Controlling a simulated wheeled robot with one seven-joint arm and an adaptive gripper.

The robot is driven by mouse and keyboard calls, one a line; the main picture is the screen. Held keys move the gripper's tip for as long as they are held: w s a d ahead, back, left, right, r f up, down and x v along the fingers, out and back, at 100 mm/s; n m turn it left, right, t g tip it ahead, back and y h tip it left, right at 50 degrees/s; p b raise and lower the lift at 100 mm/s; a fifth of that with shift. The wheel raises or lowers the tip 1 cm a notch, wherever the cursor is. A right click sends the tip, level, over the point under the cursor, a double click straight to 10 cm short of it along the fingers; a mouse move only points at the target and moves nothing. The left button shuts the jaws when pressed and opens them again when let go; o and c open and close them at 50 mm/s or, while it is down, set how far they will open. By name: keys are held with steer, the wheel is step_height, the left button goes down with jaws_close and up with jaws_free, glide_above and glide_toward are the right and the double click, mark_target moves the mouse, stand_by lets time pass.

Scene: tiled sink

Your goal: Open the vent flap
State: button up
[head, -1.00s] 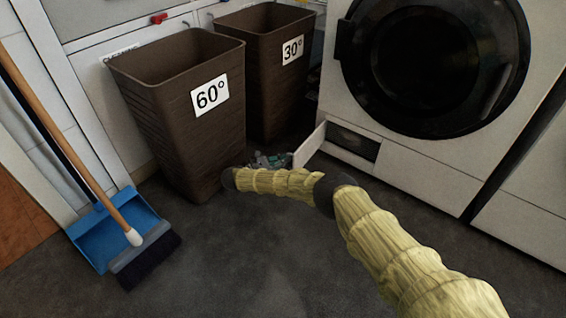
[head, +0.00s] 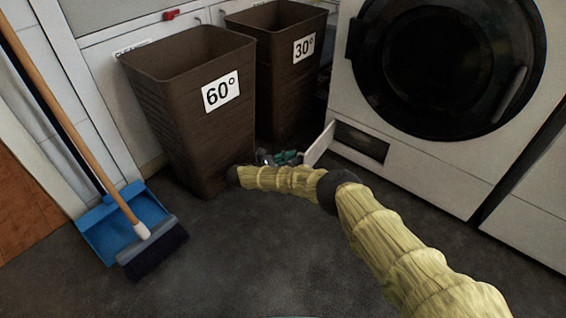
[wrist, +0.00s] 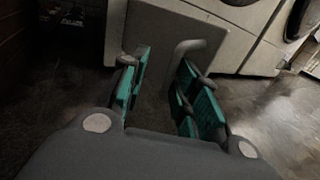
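The vent flap (head: 319,145) is a pale panel low on the front of the white machine. It stands swung out at the left side of a dark rectangular opening (head: 361,141). In the wrist view the flap (wrist: 170,25) lies just beyond the fingers, with a grey bent handle (wrist: 186,50) on it. My gripper (head: 283,157), with teal finger pads, is beside the flap's left face in the head view. In the wrist view my gripper (wrist: 165,72) is open, with a gap between the pads. I cannot tell whether a finger touches the flap or handle.
Two brown bins, marked 60° (head: 190,120) and 30° (head: 280,75), stand left of and behind my gripper. A broom (head: 85,140) and blue dustpan (head: 125,220) are at the far left. The machine's round door (head: 440,65) is above the opening. Dark floor in front is clear.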

steer(key=v, duration=0.6)
stand_by(0.3)
